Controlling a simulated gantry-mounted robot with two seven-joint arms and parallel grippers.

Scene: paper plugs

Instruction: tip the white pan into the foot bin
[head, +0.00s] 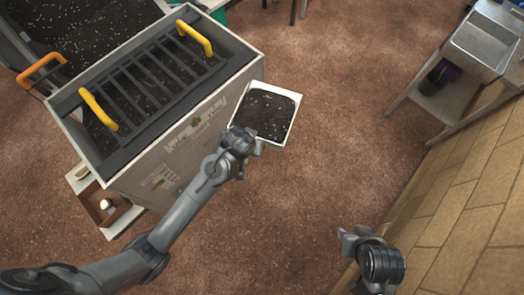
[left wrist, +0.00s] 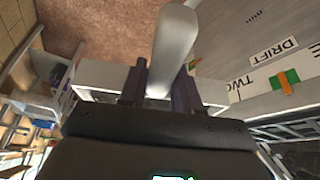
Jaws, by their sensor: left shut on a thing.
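The white pan (head: 294,122) holds dark soil with white specks and looks roughly level beside the right side of the large grey box. My left gripper (head: 243,140) is at the pan's near left edge. In the left wrist view its fingers (left wrist: 159,88) are shut on a pale bar (left wrist: 175,40), which looks like the pan's handle, and a white pan wall (left wrist: 100,74) shows behind them. My right gripper (head: 346,236) is at the lower right, away from the pan; its jaws are unclear. No bin is clearly marked as the foot bin.
The large grey box (head: 200,125) has a dark grate with yellow handles (head: 195,38) over speckled soil. A metal sink bench (head: 480,45) is at upper right. The brown floor (head: 330,130) between is clear.

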